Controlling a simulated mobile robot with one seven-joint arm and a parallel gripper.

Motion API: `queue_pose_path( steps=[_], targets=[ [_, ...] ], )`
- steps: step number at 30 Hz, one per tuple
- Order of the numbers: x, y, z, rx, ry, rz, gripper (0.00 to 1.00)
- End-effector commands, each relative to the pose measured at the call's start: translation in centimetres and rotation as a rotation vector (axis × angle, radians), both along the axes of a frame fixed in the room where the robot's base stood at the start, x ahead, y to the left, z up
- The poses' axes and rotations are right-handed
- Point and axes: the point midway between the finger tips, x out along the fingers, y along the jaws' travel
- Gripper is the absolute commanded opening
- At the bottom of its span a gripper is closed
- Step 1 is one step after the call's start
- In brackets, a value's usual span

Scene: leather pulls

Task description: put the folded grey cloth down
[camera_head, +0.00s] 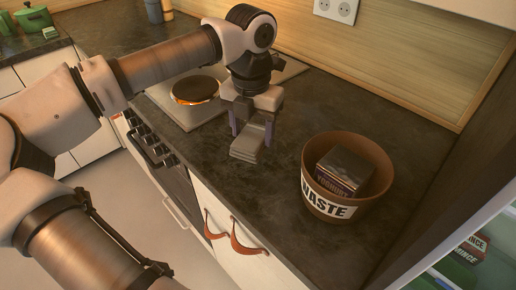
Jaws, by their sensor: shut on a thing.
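The folded grey cloth (247,146) is a small layered stack, seen just below my gripper (252,125) over the dark countertop (290,215). My gripper points down with a finger on each side of the cloth's far end, and it is shut on the cloth. The cloth's near end sticks out toward the counter's front edge. I cannot tell whether its underside touches the countertop. The part of the cloth between the fingers is partly hidden.
A brown waste bin (329,209) holding a dark yoghurt box (343,172) stands right of the cloth. A stove (188,117) with a round dark item (196,90) lies left. Leather pulls (243,240) hang on the drawer fronts. The counter behind the bin is clear.

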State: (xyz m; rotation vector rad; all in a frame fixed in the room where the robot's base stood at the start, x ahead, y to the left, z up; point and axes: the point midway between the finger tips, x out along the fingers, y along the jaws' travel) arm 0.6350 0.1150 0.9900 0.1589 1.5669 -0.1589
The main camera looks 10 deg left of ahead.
Motion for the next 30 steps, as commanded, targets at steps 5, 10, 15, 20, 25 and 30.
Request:
queue_pose_path(
  steps=[5,10,15,20,25,30],
  targets=[
    [-0.5,0.7,-2.7,-0.001,0.000,0.006,0.40],
    [-0.8,1.2,-4.3,-0.001,0.000,0.009,0.40],
    [-0.8,1.2,-4.0,0.000,0.000,0.009,0.40],
    [-0.8,1.1,-4.5,0.000,0.000,0.009,0.40],
    [-0.8,1.1,-4.3,0.000,0.000,0.009,0.77],
    [-0.8,1.1,-4.3,0.000,0.000,0.009,0.80]
  ],
)
